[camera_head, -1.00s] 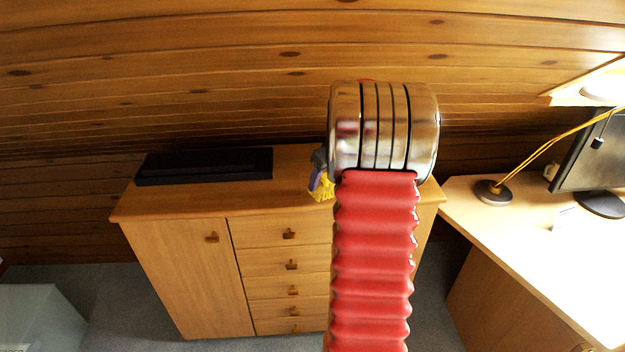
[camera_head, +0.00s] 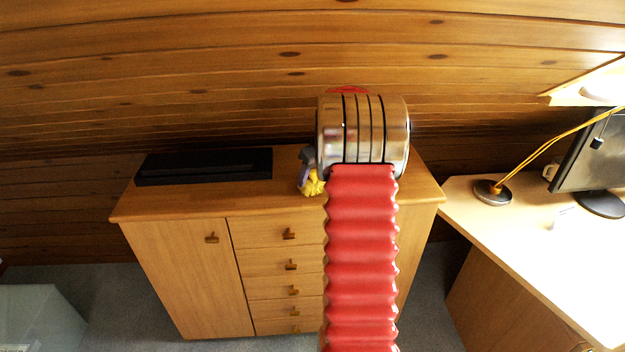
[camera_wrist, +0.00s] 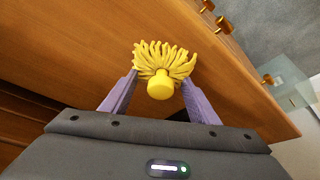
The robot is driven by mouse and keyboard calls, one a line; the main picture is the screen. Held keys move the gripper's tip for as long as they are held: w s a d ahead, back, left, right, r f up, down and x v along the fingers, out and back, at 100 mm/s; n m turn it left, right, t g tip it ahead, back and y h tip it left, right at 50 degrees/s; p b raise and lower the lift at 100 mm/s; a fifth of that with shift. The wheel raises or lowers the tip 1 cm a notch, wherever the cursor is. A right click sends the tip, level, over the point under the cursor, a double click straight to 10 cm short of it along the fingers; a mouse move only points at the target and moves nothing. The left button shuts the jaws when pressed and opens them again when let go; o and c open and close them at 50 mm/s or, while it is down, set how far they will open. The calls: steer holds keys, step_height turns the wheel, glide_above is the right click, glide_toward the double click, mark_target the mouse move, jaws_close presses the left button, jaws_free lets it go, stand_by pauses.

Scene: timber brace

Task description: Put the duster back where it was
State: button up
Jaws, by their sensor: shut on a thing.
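The yellow duster (camera_wrist: 163,62), with a fringed head and a round knob end, is between the two purple fingers of my gripper (camera_wrist: 160,95) in the wrist view. My gripper is shut on it. In the head view the duster (camera_head: 313,185) shows as a small yellow patch over the dresser top, beside a bit of my gripper (camera_head: 305,168). My own arm hides most of the gripper and part of the duster there. I cannot tell whether the duster touches the dresser top.
The wooden dresser (camera_head: 225,200) has a door, drawers and a black box (camera_head: 205,166) on its top at left. A desk (camera_head: 540,235) with a lamp (camera_head: 490,190) and a monitor (camera_head: 590,155) stands at right. A plank wall (camera_head: 200,60) slopes behind the dresser.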

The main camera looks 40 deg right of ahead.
mark_target(315, 173)
steer(key=shift+f, duration=0.55)
steer(key=o, duration=1)
steer(key=shift+f, duration=0.1)
steer(key=v, duration=0.7)
steer(key=shift+s+r, duration=0.15)
steer(key=shift+r, duration=0.15)
